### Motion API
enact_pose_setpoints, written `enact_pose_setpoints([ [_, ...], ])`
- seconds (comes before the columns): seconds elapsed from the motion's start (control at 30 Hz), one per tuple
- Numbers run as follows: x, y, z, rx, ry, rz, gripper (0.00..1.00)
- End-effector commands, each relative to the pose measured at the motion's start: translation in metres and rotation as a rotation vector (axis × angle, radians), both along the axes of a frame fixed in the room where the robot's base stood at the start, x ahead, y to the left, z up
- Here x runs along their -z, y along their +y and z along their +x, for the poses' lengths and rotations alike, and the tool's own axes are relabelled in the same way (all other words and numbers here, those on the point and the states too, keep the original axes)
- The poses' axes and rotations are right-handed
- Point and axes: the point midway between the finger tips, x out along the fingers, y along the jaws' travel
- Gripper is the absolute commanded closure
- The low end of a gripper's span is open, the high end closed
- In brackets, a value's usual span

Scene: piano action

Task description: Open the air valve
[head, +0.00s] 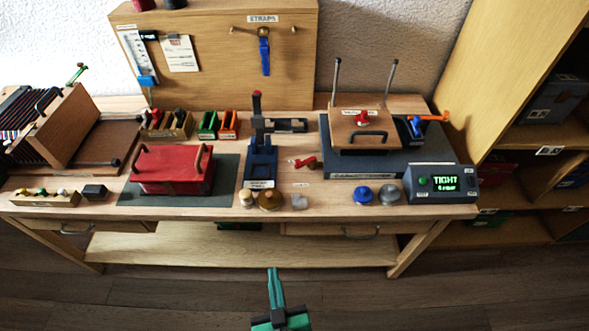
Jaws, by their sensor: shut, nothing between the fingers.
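No label that I can read says air valve. A red knob (361,118) with a small unreadable label sits on top of a wooden block (345,130), which has a dark handle and rests on a dark base at the back right of the bench. A separate small red lever-like piece (304,162) lies left of that base. I cannot tell which, if either, is the air valve. My green gripper (273,271) is shut and empty, low in the middle of the picture, in front of the bench and apart from everything on it.
The wooden workbench (330,208) carries a red box (172,172), a blue press (261,160), an accordion (35,130) at left and a display (443,183) reading TIGHT. Two upright rods rise behind the wooden block. A shelf (500,100) stands right. The floor in front is clear.

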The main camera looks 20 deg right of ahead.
Motion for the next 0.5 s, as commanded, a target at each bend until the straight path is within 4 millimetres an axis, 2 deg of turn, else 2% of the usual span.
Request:
enact_pose_setpoints([
  [0.03, -0.006, -0.004, 0.019, 0.019, -0.010, -0.004, 1.00],
  [0.2, -0.023, -0.023, 0.070, 0.111, -0.013, -0.011, 1.00],
  [0.4, -0.057, -0.046, 0.123, 0.250, -0.033, 0.012, 1.00],
  [0.5, -0.074, -0.057, 0.141, 0.319, -0.044, 0.033, 1.00],
])
